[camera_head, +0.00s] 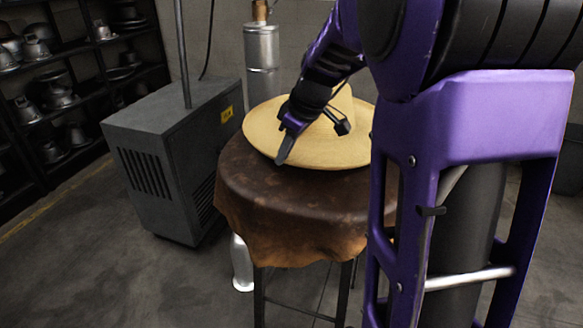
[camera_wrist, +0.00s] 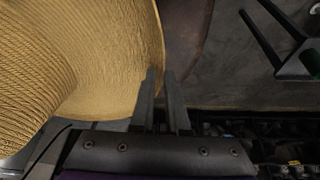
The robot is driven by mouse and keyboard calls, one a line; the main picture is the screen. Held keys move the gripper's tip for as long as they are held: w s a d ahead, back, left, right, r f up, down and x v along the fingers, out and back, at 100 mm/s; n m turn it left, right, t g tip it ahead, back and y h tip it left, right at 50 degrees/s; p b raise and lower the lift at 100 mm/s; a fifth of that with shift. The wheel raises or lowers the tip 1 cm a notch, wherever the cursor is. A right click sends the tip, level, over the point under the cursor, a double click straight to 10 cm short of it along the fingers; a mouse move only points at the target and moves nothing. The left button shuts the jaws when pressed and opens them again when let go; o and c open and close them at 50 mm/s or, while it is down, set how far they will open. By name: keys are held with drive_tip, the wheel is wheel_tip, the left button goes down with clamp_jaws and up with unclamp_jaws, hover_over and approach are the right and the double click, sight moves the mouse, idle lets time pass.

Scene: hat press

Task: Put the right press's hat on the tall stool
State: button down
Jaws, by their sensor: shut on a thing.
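A tan straw hat (camera_head: 262,135) with a wide brim is over the brown leather-covered top of the tall stool (camera_head: 285,225), crown up. The brim looks about level; I cannot tell whether it rests on the leather or hangs just above it. My gripper (camera_head: 285,150) is at the near left part of the brim and shut on its edge. In the wrist view, the hat's woven brim (camera_wrist: 110,90) fills the left side and its edge runs between the two dark fingers of my gripper (camera_wrist: 165,85). My arm hides part of the crown and the right side of the brim.
A grey machine cabinet (camera_head: 165,150) with a pole stands left of the stool. A metal cylinder (camera_head: 262,55) rises behind the hat. Shelves of metal hat moulds (camera_head: 60,95) line the left wall. The concrete floor at front left is clear.

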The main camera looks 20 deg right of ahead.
sight(287, 168)
drive_tip(key=shift+f+b, duration=0.5)
drive_tip(key=shift+f, duration=2.55)
drive_tip(key=shift+f, duration=0.15)
drive_tip(key=c, duration=0.9)
unclamp_jaws()
drive_tip(key=shift+r, duration=0.3)
drive_tip(key=p+v, duration=0.2)
drive_tip(key=v, duration=0.9)
drive_tip(key=shift+s+d+r, duration=0.1)
drive_tip(key=shift+d+r, duration=0.05)
drive_tip(key=shift+r, duration=0.2)
